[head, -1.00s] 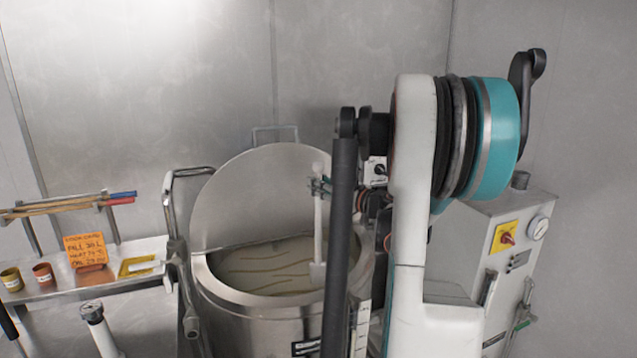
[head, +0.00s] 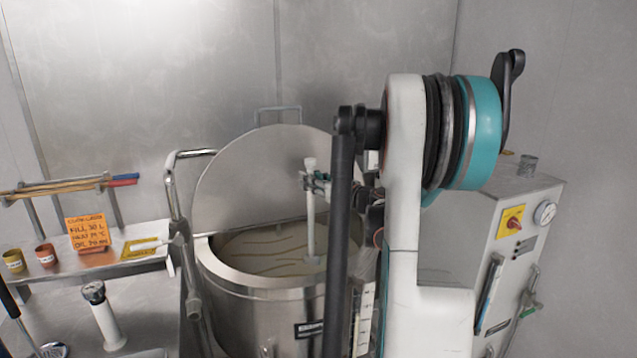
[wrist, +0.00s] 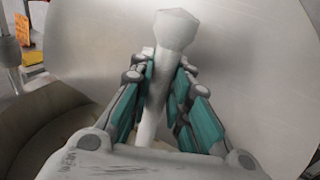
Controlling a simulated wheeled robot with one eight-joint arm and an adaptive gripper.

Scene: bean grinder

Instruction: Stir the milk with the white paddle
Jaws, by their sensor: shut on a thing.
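The white paddle (head: 310,222) stands nearly upright over the open steel vat, its lower end at the milk's surface; I cannot tell how deep it reaches. My gripper (head: 318,181) is shut on the upper part of its handle. In the wrist view my gripper (wrist: 164,85) has its teal fingers on both sides of the white handle (wrist: 176,28), whose knob sticks out above them. The milk (head: 262,252) is pale cream with darker streaks. The vat (head: 222,283) has its round lid (head: 235,185) raised behind it. My arm hides the vat's right side.
A bent pipe (head: 171,205) rises at the vat's left. A control cabinet (head: 485,225) stands at right.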

